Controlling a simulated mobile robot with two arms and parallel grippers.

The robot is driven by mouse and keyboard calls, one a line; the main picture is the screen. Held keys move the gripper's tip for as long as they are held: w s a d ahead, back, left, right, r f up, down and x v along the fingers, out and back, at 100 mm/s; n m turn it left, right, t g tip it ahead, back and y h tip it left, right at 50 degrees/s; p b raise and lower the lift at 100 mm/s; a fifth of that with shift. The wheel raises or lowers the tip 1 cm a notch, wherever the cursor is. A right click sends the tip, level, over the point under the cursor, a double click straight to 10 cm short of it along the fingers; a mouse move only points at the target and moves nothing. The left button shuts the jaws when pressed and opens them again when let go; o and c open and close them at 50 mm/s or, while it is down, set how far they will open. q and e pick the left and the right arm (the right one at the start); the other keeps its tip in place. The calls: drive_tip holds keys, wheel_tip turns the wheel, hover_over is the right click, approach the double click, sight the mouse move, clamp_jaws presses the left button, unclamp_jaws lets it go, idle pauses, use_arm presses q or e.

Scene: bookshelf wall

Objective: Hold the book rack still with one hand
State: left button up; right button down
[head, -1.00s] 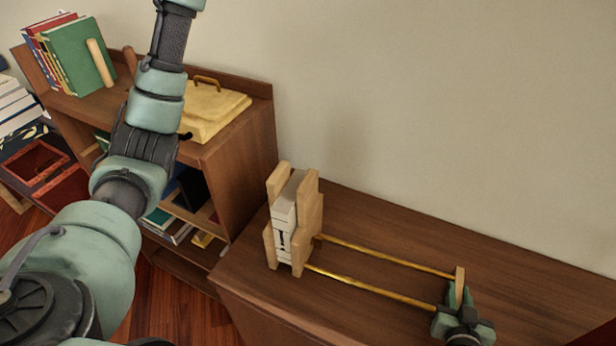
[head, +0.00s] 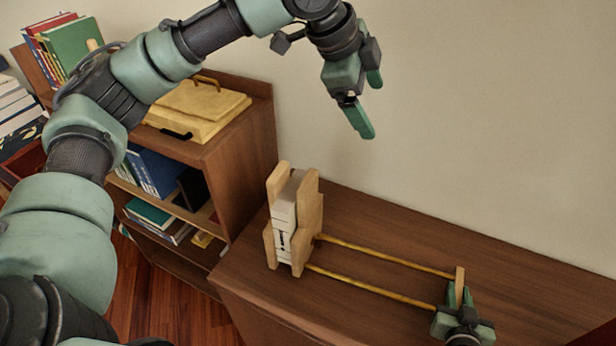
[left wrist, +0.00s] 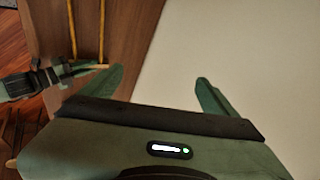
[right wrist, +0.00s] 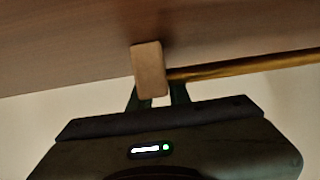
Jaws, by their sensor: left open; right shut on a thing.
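The book rack stands on the low wooden cabinet. It has a light wood end (head: 312,212) at the left, two brass rods (head: 385,255) and a small wooden end piece (head: 459,287) at the right. White books (head: 286,212) stand upright in its left end. My right gripper (head: 458,305) is shut on the small end piece; the right wrist view shows that wooden block (right wrist: 149,70) at the fingertips, beside a rod. My left gripper (head: 368,108) is open and empty, raised above the rack in front of the wall. The left wrist view shows its spread fingers (left wrist: 160,85).
A taller shelf unit (head: 240,150) stands at the left with a yellow lidded box (head: 205,105) on top and books in its compartments. A green book (head: 72,45) leans at its far end. The cabinet top (head: 530,275) behind the rack is clear.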

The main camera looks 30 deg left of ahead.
sight(308, 201)
use_arm(q)
drive_tip(key=s+a+f+g+y, duration=0.1)
drive_tip(key=s+a+f, duration=0.1)
drive_tip(key=s, duration=0.1)
drive_tip(key=s+a+f+g+y, duration=0.1)
drive_tip(key=s+a+f+g, duration=0.1)
drive_tip(key=s+f, duration=0.1)
drive_tip(key=s+a+f+g+y, duration=0.1)
drive_tip(key=s+a+f+g, duration=0.1)
drive_tip(key=s+a+f, duration=0.1)
drive_tip(key=shift+f+m+y, duration=0.15)
drive_tip(key=shift+m+y, duration=0.15)
drive_tip(key=shift+m, duration=0.1)
wheel_tip(308, 201, down, 12)
drive_tip(key=shift+s+a+r, duration=0.1)
drive_tip(key=c, duration=1.8)
drive_tip(key=shift+c, duration=0.2)
